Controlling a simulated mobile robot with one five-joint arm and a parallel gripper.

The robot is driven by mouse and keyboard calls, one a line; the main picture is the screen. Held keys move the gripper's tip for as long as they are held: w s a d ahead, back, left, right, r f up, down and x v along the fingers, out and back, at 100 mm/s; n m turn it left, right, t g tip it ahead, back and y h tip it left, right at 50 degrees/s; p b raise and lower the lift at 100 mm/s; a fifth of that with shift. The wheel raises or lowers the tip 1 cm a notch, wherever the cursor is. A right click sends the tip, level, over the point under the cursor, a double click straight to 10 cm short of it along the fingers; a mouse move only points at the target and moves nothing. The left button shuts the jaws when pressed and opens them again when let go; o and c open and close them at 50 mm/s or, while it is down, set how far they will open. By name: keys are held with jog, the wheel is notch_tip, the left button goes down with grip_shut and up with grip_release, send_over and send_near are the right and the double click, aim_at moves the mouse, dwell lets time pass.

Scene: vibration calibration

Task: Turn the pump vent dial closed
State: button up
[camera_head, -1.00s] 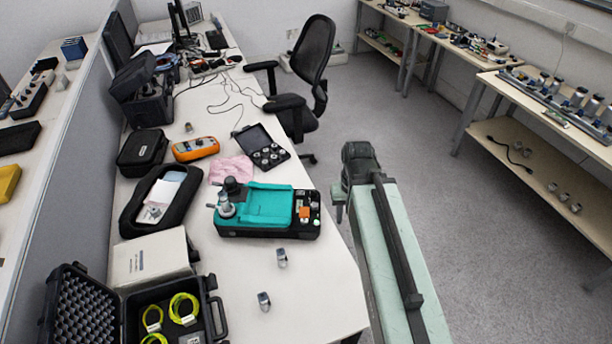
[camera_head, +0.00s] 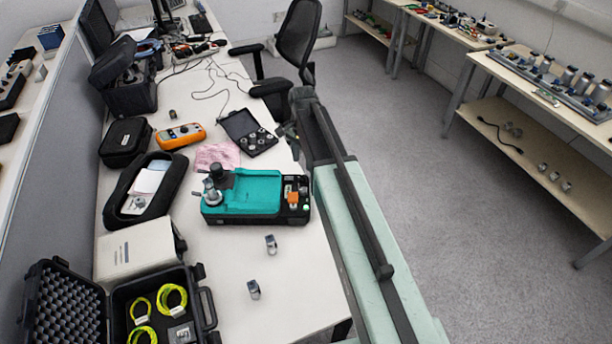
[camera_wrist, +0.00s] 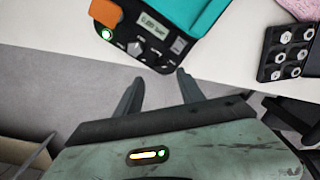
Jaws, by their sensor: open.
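The pump unit, a teal and black box (camera_head: 245,196), stands on the white table in the head view. Its black panel (camera_wrist: 165,50) fills the top of the wrist view, with a lit display (camera_wrist: 153,24), an orange part (camera_wrist: 106,12), a green-lit button (camera_wrist: 106,34) and a small grey knob (camera_wrist: 135,48). I cannot tell for sure which of these is the vent dial. My gripper (camera_wrist: 157,84) is open and empty, its two fingers pointing at the panel's near edge, apart from it. In the head view my gripper (camera_head: 288,131) is beyond the pump's right end, by the table edge.
An open black case of round fittings (camera_head: 247,134) lies behind the pump, beside a pink cloth (camera_head: 217,156). Two small metal pieces (camera_head: 271,244) (camera_head: 254,289) stand in front. An office chair (camera_head: 298,45) is behind my arm. The floor at right is clear.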

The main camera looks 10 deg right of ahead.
aim_at(303, 178)
jog(key=shift+w+m, duration=0.3)
jog(key=shift+w, duration=0.05)
jog(key=shift+s+f, duration=0.1)
jog(key=shift+f, duration=0.2)
notch_tip(303, 178, down, 8)
jog(key=b, duration=0.8)
jog(key=shift+r, duration=0.35)
jog(key=shift+d, duration=0.1)
